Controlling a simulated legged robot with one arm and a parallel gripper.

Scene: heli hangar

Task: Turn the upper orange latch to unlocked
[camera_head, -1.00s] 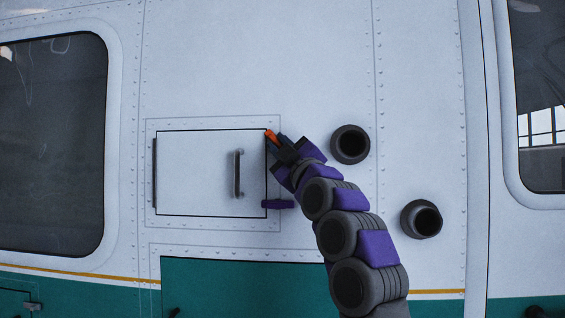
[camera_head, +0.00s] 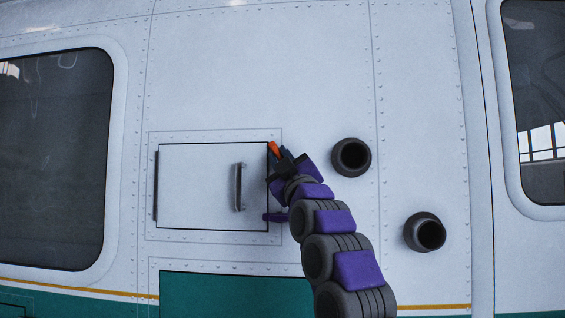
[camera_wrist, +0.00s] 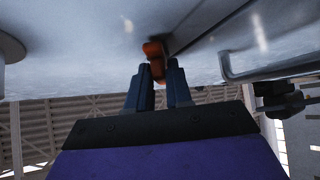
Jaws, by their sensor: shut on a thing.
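The upper orange latch (camera_head: 274,147) sits at the upper right corner of the square white hatch door (camera_head: 200,187). In the head view only its tip shows past my gripper (camera_head: 280,157); the rest is hidden. In the wrist view the orange latch (camera_wrist: 155,60) stands between the fingertips of my gripper (camera_wrist: 158,75), which is shut on it. In the head view the latch is tilted, its visible end pointing up and left.
A dark vertical handle (camera_head: 239,187) stands out from the hatch door, left of my gripper. Two round dark pipes (camera_head: 351,157) (camera_head: 425,232) protrude from the white hull to the right. Dark windows (camera_head: 52,160) flank the panel. The hull above the hatch is clear.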

